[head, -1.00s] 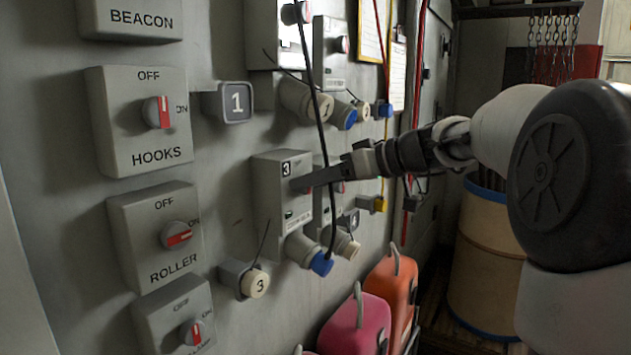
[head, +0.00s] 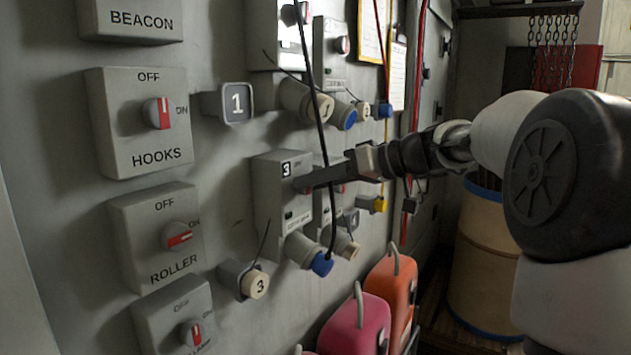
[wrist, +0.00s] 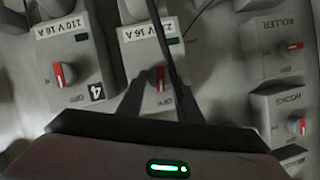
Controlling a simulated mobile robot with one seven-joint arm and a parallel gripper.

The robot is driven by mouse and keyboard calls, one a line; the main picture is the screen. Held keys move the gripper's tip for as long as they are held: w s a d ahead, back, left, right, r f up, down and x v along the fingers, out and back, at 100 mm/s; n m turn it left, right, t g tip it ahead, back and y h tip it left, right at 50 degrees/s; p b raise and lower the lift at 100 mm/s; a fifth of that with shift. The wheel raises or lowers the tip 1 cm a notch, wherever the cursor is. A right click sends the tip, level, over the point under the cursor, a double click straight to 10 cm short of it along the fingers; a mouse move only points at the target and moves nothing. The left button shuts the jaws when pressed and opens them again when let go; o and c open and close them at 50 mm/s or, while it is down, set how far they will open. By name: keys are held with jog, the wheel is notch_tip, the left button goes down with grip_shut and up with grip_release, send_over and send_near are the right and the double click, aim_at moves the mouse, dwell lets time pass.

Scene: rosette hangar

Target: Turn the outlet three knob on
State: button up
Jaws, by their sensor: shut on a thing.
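The outlet three box (head: 268,205) is a grey wall box with a black "3" label, seen in the middle of the head view. Its knob (wrist: 159,78), with a red stripe, shows between my fingers in the wrist view, where the stripe runs roughly up and down. "OFF" lettering shows just below it there. My gripper (head: 302,183) reaches in from the right, its fingertips at the box's front face. In the wrist view my gripper (wrist: 158,84) has a finger on each side of the knob and is shut on it. The head view hides the knob behind the fingers.
A black cable (head: 318,110) hangs across the box front, close to my fingers. The outlet four box (wrist: 75,60) stands beside it. Hooks (head: 138,122) and roller (head: 155,238) switch boxes are at left. Pink (head: 357,325) and orange (head: 390,290) cases stand below.

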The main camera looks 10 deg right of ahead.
jog(key=shift+w+d+f+m+g+y+p, duration=0.15)
jog(key=shift+m+y+p, duration=0.8)
jog(key=shift+m, duration=1.15)
jog(key=shift+d+f+m+g+y+p, duration=0.1)
jog(key=shift+f+m+g+y+p, duration=0.15)
jog(key=shift+m+y+p, duration=1.3)
jog(key=shift+w+d+f+m+g+y+p, duration=0.15)
jog(key=shift+m+y, duration=0.55)
jog(key=shift+m, duration=1.95)
jog(key=shift+a+f, duration=0.1)
jog(key=shift+f, duration=0.05)
jog(key=o, duration=1)
jog(key=shift+o, duration=0.2)
jog(key=shift+s, duration=0.1)
jog(key=v, duration=1.7)
jog(key=shift+b, duration=0.4)
